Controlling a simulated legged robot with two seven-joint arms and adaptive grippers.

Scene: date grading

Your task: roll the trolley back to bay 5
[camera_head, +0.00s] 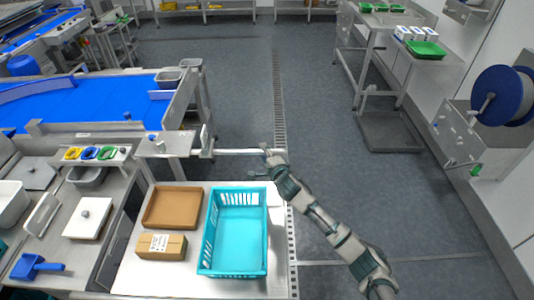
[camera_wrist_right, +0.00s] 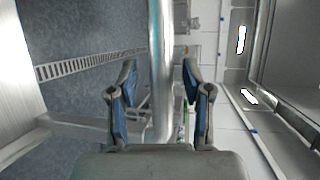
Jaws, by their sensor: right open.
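A pale bar (camera_head: 240,152) runs sideways just beyond the white-topped surface (camera_head: 185,193) in front of me. It looks like a handle rail, but I cannot tell for certain what it belongs to. My right gripper (camera_head: 268,156) is at the bar's right end. In the right wrist view a shiny bar (camera_wrist_right: 161,60) runs between the two fingers of the right gripper (camera_wrist_right: 160,80). The fingers are open, with a gap on both sides of the bar. No bay number is readable. My left gripper is not in view.
A teal crate (camera_head: 263,230), a brown tray (camera_head: 148,212) and a cardboard box (camera_head: 161,246) rest on the white top. A blue conveyor (camera_head: 80,103) stands left. A steel bench (camera_head: 362,36) and a low grey platform (camera_head: 390,135) are right. The middle floor is clear.

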